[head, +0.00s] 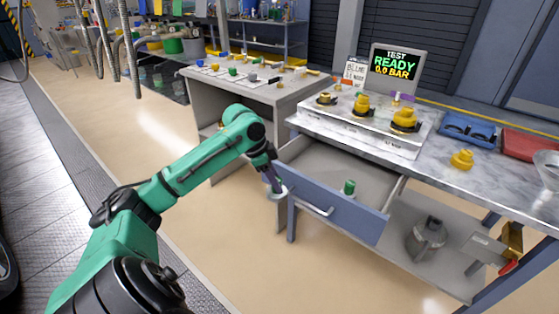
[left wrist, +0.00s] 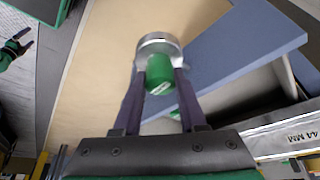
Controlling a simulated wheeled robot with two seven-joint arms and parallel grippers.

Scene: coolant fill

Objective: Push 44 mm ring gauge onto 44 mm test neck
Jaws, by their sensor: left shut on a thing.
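My left gripper (head: 272,182) is shut on a ring gauge with a green grip and a metal ring. In the left wrist view the green grip (left wrist: 160,74) sits between the fingertips (left wrist: 160,84), with the silver ring (left wrist: 158,41) beyond it. In the head view the ring (head: 277,195) hangs beside the left end of the open drawer, clear of the bench top. Three yellow-topped fittings stand on a white stepped block (head: 360,133); I cannot tell which is the 44 mm neck. A "44 MM" label (left wrist: 301,137) shows in the left wrist view.
A blue-fronted drawer (head: 330,207) stands open, with a green piece (head: 348,187) inside. A loose yellow piece (head: 462,159), blue tray (head: 467,131) and red tray (head: 531,144) are on the bench. The screen (head: 396,66) reads "TEST READY 0.0 BAR". A side table (head: 270,93) holds small parts.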

